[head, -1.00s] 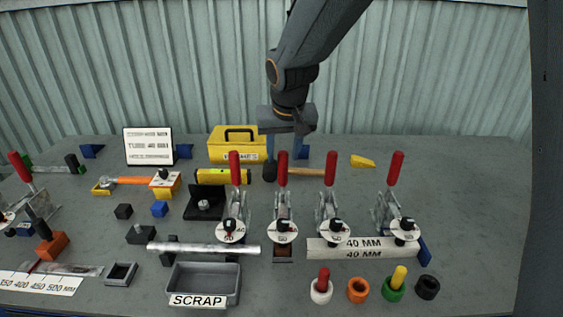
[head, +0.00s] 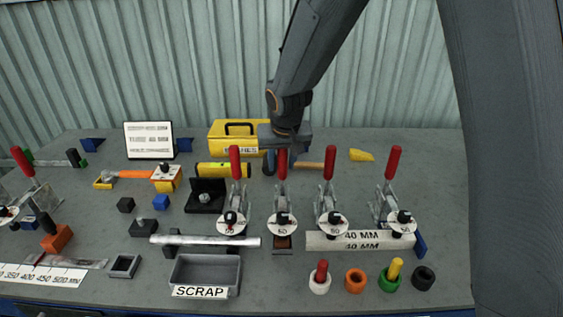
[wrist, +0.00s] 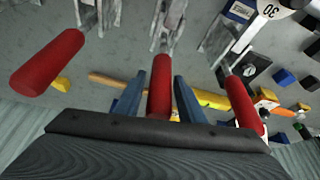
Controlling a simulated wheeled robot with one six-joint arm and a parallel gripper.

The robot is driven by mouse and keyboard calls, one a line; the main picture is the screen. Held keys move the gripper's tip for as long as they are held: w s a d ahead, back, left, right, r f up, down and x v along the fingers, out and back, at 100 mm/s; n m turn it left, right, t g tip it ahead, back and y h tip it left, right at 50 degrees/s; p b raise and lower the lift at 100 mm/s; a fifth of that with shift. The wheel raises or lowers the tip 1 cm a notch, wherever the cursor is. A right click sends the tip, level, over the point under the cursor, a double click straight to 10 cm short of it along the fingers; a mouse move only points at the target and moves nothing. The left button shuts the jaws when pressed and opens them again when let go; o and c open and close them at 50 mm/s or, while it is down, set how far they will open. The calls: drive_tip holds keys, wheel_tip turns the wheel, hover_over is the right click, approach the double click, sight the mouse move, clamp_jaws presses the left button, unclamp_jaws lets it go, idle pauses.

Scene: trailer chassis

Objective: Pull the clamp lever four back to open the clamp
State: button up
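Several toggle clamps stand in a row with upright red levers in the head view: a left one (head: 235,163), a second (head: 282,163), a third (head: 328,163) and a right one (head: 393,163). Another red lever (head: 22,161) is at the far left. I cannot tell which is numbered four. My gripper (head: 282,158) is pointing down behind the second lever. In the wrist view, my gripper's blue fingers (wrist: 160,84) are apart, one on each side of a red lever (wrist: 160,92), with visible gaps. Other red levers (wrist: 47,62) and (wrist: 242,103) flank it.
A yellow toolbox (head: 228,138) and hammer handle (head: 312,165) lie behind the clamps. A yellow wedge (head: 361,155) is to the right. In front are the scrap tray (head: 206,282), a 40 MM bar (head: 325,241) and several coloured rings. The right rear bench is clear.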

clamp_jaws()
